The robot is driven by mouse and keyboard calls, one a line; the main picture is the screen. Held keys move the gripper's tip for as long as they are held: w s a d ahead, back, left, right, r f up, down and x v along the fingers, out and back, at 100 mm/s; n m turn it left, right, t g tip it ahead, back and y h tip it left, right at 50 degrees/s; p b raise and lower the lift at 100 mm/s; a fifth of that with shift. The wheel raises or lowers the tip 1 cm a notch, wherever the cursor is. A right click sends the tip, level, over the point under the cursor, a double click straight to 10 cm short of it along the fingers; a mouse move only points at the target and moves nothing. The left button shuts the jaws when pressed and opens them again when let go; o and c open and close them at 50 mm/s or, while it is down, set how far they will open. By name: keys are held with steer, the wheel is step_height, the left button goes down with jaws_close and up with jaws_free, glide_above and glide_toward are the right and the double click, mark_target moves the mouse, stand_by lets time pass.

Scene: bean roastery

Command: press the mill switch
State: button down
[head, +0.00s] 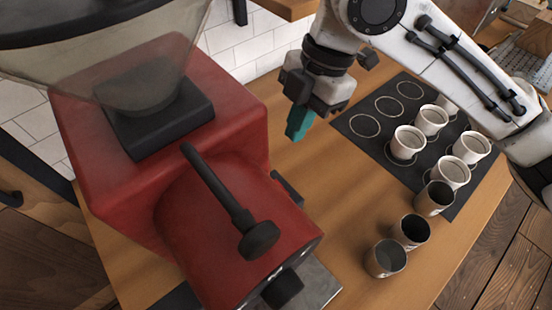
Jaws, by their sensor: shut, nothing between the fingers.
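The red mill (90,155) fills the left of the head view, with a clear hopper (150,60) on top. A black lever with a round knob (258,239) lies across its rounded front. A small dark part (287,187) sticks out of the mill's right side. It may be the switch, but I see it nearly edge-on and cannot tell its position. My gripper (297,127) is shut and empty, its teal fingertips pointing down. It appears to the right of the mill and above that dark part in the picture, apart from both.
A black mat (349,148) with printed circles lies to the right, holding several white cups (406,143). Metal cups (386,258) stand on and off its near edge. The wooden table (345,195) is bare between mill and mat. A tiled wall (240,48) stands behind.

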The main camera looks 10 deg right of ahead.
steer(key=p, duration=0.2)
glide_toward(279, 182)
steer(key=x, duration=0.3)
steer(key=a+x, duration=0.1)
steer(key=x, duration=0.1)
steer(key=shift+s+f, duration=0.1)
steer(key=shift+s, duration=0.35)
steer(key=shift+a+f, duration=0.1)
steer(key=shift+f, duration=0.55)
steer(key=shift+w+f, duration=0.1)
